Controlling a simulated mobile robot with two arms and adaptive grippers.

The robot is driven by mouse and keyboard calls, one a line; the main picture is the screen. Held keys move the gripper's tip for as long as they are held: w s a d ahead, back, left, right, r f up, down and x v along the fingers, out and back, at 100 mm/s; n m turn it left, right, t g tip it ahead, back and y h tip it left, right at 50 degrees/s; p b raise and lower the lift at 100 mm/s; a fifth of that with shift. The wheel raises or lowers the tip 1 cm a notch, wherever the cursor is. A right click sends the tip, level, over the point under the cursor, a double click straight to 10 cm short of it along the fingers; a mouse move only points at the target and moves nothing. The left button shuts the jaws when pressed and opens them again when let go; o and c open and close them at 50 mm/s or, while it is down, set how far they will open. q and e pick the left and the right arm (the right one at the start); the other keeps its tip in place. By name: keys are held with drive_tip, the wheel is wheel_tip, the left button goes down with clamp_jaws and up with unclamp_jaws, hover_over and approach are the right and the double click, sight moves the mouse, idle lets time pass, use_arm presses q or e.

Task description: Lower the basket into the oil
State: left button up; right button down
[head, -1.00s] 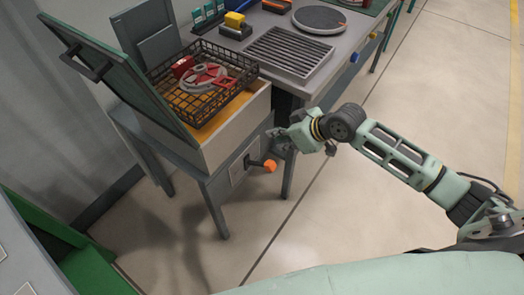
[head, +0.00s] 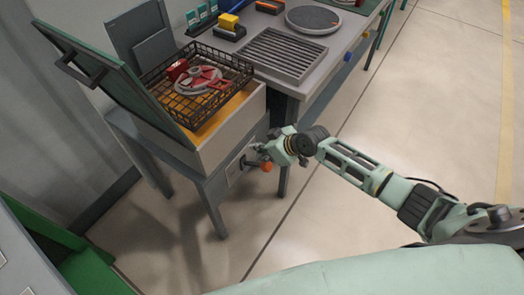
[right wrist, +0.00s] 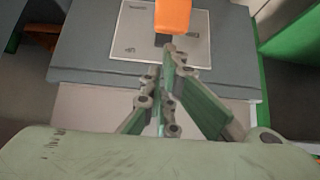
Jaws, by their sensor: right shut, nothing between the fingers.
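The black wire basket (head: 207,103) holds red and grey parts and sits raised over the amber oil (head: 222,112) in the fryer (head: 232,130). A lever with an orange knob (head: 266,167) sticks out from the plate on the fryer's front. My right gripper (head: 262,151) is beside this lever, just above the knob in the head view. In the right wrist view the gripper (right wrist: 164,82) is shut and empty, its fingertips just below the orange knob (right wrist: 173,16). Whether it touches the lever cannot be told. My left gripper is out of view.
The green lid (head: 120,80) of the fryer stands open at the left. A grey table with a slatted grate (head: 281,53) and a round plate (head: 314,19) adjoins the fryer. A green frame (head: 85,265) is at lower left. The floor (head: 400,120) at right is clear.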

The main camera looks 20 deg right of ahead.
drive_tip(key=shift+s+d+f, duration=0.1)
drive_tip(key=shift+s+f, duration=0.05)
drive_tip(key=shift+f, duration=0.1)
drive_tip(key=shift+f, duration=0.1)
